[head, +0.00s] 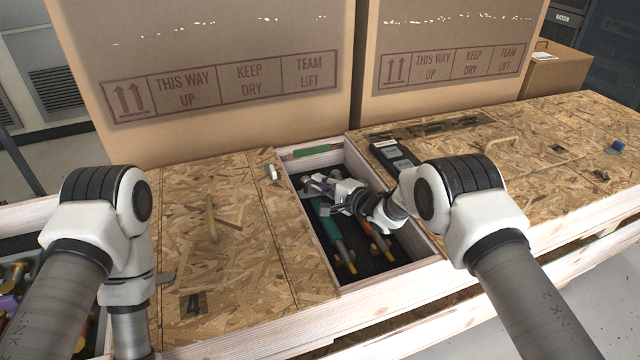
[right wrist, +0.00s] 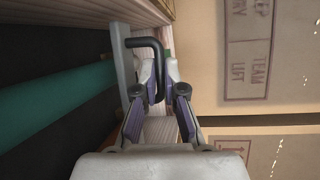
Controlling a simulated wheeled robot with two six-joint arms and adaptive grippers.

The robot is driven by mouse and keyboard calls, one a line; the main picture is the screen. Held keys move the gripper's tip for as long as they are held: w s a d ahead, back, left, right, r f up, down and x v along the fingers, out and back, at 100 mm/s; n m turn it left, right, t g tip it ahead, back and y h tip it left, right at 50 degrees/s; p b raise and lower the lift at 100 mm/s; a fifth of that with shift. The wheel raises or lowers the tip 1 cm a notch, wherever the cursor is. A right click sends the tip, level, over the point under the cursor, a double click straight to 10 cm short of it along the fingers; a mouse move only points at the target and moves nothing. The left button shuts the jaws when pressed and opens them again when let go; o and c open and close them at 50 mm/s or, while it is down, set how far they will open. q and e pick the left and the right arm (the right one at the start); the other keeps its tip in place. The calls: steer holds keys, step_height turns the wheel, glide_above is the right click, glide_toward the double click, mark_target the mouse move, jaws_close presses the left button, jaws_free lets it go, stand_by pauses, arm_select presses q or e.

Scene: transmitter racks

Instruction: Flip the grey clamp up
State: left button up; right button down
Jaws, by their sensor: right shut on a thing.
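My right gripper (head: 322,190) reaches into the open middle compartment of the wooden crate, close to its far left edge. In the right wrist view its two fingers (right wrist: 159,75) are closed around a dark bent bar (right wrist: 148,42), which I take for the handle of the grey clamp. A flat grey bar (right wrist: 121,65) stands just left of the fingers. In the head view the gripper covers most of the clamp. My left arm comes down at the left, and its gripper is out of the picture.
The open compartment holds a green tube (head: 330,228) and an orange-tipped one (head: 381,243). Wooden lids (head: 240,235) lie on both sides. Large cardboard boxes (head: 215,60) stand close behind. An open bin (head: 15,285) is at the far left.

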steer(key=shift+d+r, duration=0.2)
steer(key=shift+r, duration=0.35)
steer(key=r+m, duration=0.1)
steer(key=d+r+m+p, duration=0.1)
steer(key=d+r+m+t+y+p, duration=0.1)
steer(key=shift+w+d+r, duration=0.1)
steer(key=shift+w+r, duration=0.3)
steer(key=shift+w+d+r+m+t+y, duration=0.15)
steer(key=shift+d+r+m+t+y, duration=0.1)
steer(key=shift+d+r+m, duration=0.35)
steer(key=shift+w+d+r+m+t+y, duration=0.15)
steer(key=shift+d+r+m+t, duration=0.15)
steer(key=shift+m, duration=0.4)
